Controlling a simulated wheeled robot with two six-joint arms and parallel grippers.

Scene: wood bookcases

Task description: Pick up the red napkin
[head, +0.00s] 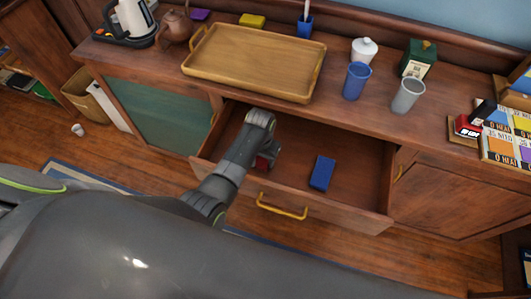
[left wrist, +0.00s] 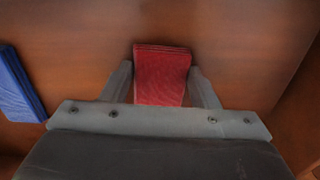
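The red napkin (left wrist: 162,76) lies inside the open drawer (head: 345,200); in the head view a bit of red napkin (head: 266,161) shows beside my left gripper, which covers most of it. My left gripper (left wrist: 161,72) reaches down into the drawer. In the left wrist view its fingers are apart, one on each side of the napkin and close to its edges. I cannot tell whether they touch it. A blue napkin (head: 322,172) lies to the right in the drawer; it also shows in the left wrist view (left wrist: 18,85). My right gripper is not in view.
On the cabinet top stand a wooden tray (head: 255,62), a blue cup (head: 356,81), a grey cup (head: 407,96), a white lidded jar (head: 363,51) and a green box (head: 418,58). The drawer's yellow handle (head: 281,208) faces me. The drawer floor around the napkins is clear.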

